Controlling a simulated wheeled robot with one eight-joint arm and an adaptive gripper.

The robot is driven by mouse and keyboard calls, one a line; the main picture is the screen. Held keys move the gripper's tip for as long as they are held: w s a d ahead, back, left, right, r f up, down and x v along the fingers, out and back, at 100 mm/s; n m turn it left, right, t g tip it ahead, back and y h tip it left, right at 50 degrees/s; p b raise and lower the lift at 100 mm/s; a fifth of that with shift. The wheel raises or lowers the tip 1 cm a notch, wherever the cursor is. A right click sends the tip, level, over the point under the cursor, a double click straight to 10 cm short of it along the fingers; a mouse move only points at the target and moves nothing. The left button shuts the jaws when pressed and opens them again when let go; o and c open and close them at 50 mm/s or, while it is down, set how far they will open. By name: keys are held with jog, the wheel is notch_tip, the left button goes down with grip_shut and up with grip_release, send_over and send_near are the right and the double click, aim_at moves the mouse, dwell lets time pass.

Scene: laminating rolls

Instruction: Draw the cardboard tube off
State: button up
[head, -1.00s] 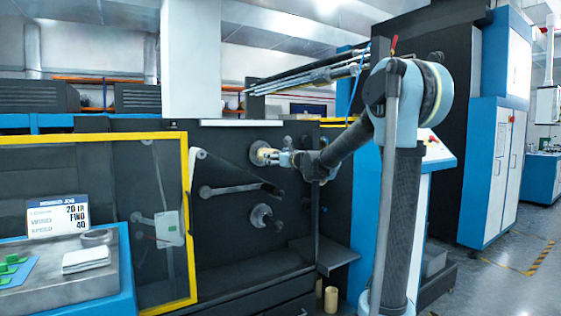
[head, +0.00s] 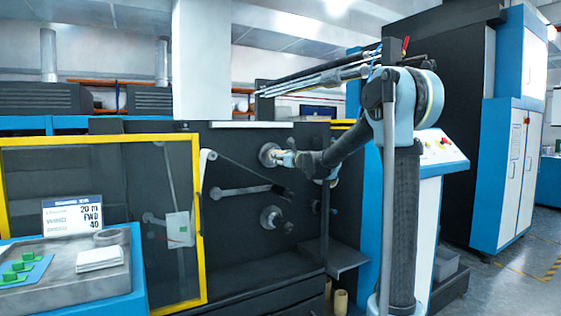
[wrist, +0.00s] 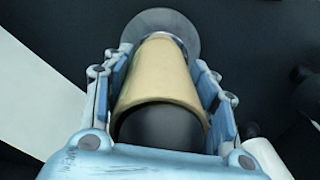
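The tan cardboard tube (wrist: 158,75) fills the middle of the wrist view, with its near end towards me and a dark inside. Behind its far end are a shiny metal band and a round grey flange (wrist: 162,30). My gripper (wrist: 160,90) has one finger along each side of the tube, and both pads appear to press on it. In the head view the tube is small and mostly hidden by my gripper (head: 286,158), which is at the upper flange (head: 268,155) on the dark machine face.
A lower spindle (head: 270,219) and a roller arm (head: 240,190) stick out below the tube. A yellow-framed guard (head: 197,225) stands to the left. A grey shelf (head: 343,257) is low at the right, with tan tubes (head: 341,302) near the floor.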

jog(key=shift+c, duration=0.8)
jog(key=shift+s+d, duration=0.1)
jog(key=v, duration=1.7)
dwell(0.6)
